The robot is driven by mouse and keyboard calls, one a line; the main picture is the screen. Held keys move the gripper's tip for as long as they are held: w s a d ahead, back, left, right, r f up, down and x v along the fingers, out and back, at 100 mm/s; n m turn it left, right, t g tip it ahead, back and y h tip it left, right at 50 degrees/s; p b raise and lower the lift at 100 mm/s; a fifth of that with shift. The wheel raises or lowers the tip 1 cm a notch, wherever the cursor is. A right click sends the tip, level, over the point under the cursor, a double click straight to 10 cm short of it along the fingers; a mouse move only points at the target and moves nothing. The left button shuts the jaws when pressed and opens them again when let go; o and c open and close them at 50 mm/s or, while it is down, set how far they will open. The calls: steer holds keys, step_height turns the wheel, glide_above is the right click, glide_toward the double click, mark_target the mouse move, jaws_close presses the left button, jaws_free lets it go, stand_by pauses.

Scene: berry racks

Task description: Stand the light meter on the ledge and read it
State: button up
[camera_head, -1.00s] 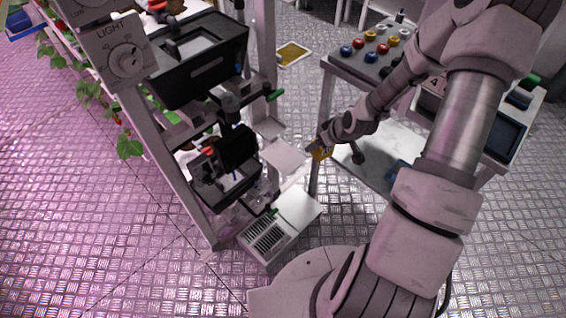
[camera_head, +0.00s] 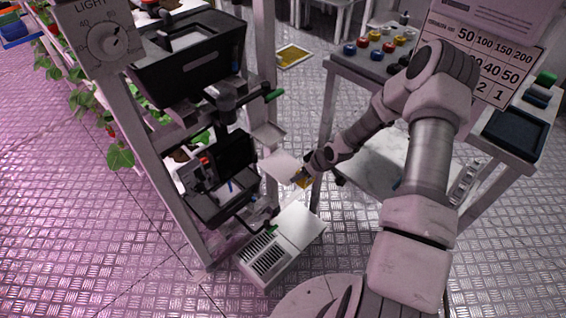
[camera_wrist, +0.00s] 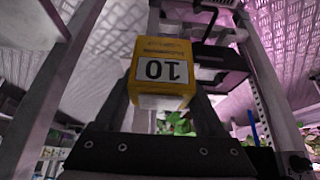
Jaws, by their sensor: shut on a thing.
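The light meter is a small yellow box (camera_wrist: 163,92) with a white display panel. In the wrist view the panel reads 10, upside down. My gripper (camera_head: 305,174) is shut on the meter, whose yellow also shows in the head view (camera_head: 304,181). A pale flat ledge (camera_head: 279,166) sticks out from the rack's right side. The meter is held close to that ledge's right edge; I cannot tell whether they touch. A second pale ledge (camera_head: 268,135) is higher on the rack.
A LIGHT dial (camera_head: 107,42) is on the rack post. Black bins (camera_head: 190,60) fill the rack. A white vented box (camera_head: 265,257) stands on the floor below. A table (camera_head: 360,72) with coloured knobs and a number board (camera_head: 480,60) are at right.

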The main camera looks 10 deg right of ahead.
steer(key=w+a, duration=0.1)
steer(key=w, duration=0.1)
steer(key=w+a+b, duration=0.1)
steer(key=w+a, duration=0.1)
steer(key=w, duration=0.1)
steer(key=w+a, duration=0.2)
steer(key=shift+w+f+b, duration=0.1)
steer(key=shift+w+b, duration=0.15)
steer(key=shift+b, duration=0.15)
steer(key=shift+f, duration=0.25)
steer(key=shift+f+b, duration=0.1)
steer(key=shift+b, duration=0.25)
steer(key=o, duration=1.5)
